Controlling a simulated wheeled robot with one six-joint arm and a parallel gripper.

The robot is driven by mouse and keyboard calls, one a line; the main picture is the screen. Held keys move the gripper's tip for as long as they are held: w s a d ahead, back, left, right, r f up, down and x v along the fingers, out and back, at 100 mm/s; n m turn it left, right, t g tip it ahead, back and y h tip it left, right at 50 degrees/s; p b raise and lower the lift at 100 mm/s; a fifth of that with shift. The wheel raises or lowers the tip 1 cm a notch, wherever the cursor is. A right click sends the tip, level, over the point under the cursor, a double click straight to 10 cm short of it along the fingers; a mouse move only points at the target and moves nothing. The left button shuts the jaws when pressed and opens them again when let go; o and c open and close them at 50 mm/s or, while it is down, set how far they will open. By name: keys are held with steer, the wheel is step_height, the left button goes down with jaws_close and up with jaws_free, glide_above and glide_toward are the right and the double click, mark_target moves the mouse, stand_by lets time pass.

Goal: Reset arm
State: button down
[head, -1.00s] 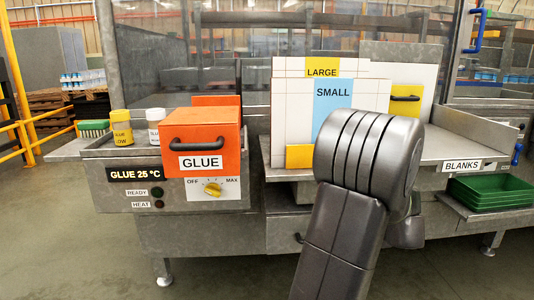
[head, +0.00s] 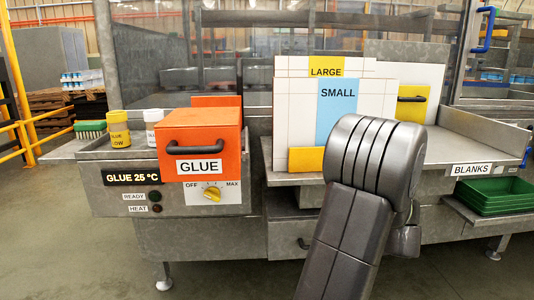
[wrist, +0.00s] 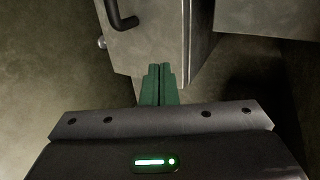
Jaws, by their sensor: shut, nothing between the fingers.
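My arm rises in front of the machine in the head view and bends over at a thick dark grey joint; my gripper itself is hidden there. In the wrist view my gripper (wrist: 158,72) shows two green fingers pressed together with nothing between them. Below it in that view are a grey metal panel (wrist: 150,45) with a dark handle (wrist: 120,14) and bare floor. I cannot tell whether the fingertips touch the panel.
An orange GLUE box (head: 203,142) with a dark handle stands at left above a dial (head: 212,195). Blank sheets labelled LARGE and SMALL (head: 338,105) stand behind my arm. Green trays (head: 493,196) sit at right. Two small jars (head: 118,129) and a brush (head: 90,129) stand far left.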

steer(key=s+d+p, duration=0.1)
steer(key=s+p, duration=0.1)
steer(key=s, duration=2.1)
steer(key=shift+d, duration=0.4)
steer(key=shift+r+p, duration=0.1)
steer(key=shift+p, duration=0.2)
